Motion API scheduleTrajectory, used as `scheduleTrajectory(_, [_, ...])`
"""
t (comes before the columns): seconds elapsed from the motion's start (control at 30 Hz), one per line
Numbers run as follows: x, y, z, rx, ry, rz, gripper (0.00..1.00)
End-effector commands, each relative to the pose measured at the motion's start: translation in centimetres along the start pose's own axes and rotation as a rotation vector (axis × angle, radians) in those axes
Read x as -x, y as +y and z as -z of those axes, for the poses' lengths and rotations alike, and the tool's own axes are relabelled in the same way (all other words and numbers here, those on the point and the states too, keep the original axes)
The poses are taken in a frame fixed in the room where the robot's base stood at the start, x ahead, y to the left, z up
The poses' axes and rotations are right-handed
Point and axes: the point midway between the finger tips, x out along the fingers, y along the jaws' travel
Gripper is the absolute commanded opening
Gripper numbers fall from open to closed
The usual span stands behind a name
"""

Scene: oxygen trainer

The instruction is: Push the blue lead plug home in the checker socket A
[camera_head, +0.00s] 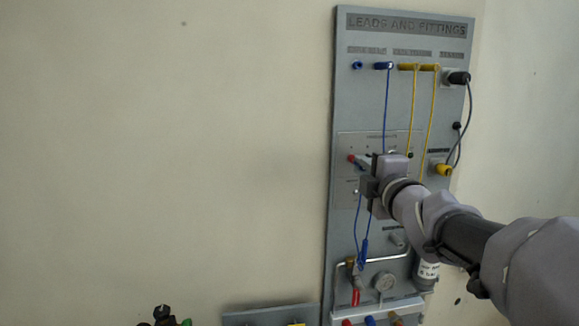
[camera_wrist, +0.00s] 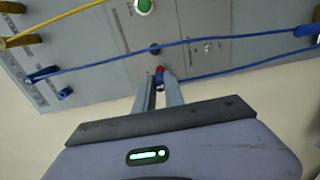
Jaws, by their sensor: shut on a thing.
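My gripper (camera_wrist: 160,82) is shut on a small blue piece, which I take to be the blue lead plug (camera_wrist: 159,84), mostly hidden between the fingers. A red part (camera_wrist: 159,70) shows at the fingertips, against the panel; it also shows in the head view (camera_head: 351,158), left of my gripper (camera_head: 366,165). How deep the plug sits, and whether the red part is socket A, I cannot tell. A blue cord (camera_wrist: 240,66) runs from the fingers to a blue bend (camera_wrist: 306,31) and on to a blue plug (camera_wrist: 42,74) at the left.
Yellow leads (camera_head: 415,100) hang to the right on the board. The wall at left is bare.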

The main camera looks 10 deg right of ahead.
Motion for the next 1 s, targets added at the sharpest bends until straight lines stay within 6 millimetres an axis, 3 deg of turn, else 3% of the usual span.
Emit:
scheduleTrajectory(0.8, [-1.6, 0.0, 0.1, 0.001, 0.001, -0.001, 0.00])
scheduleTrajectory(0.83, [-1.6, 0.0, 0.1, 0.001, 0.001, -0.001, 0.17])
scheduleTrajectory(0.9, [-1.6, 0.0, 0.1, 0.001, 0.001, -0.001, 0.31])
scheduleTrajectory(0.93, [-1.6, 0.0, 0.1, 0.001, 0.001, -0.001, 0.37])
scheduleTrajectory(1.0, [-1.6, 0.0, 0.0, 0.001, 0.001, 0.000, 0.39])
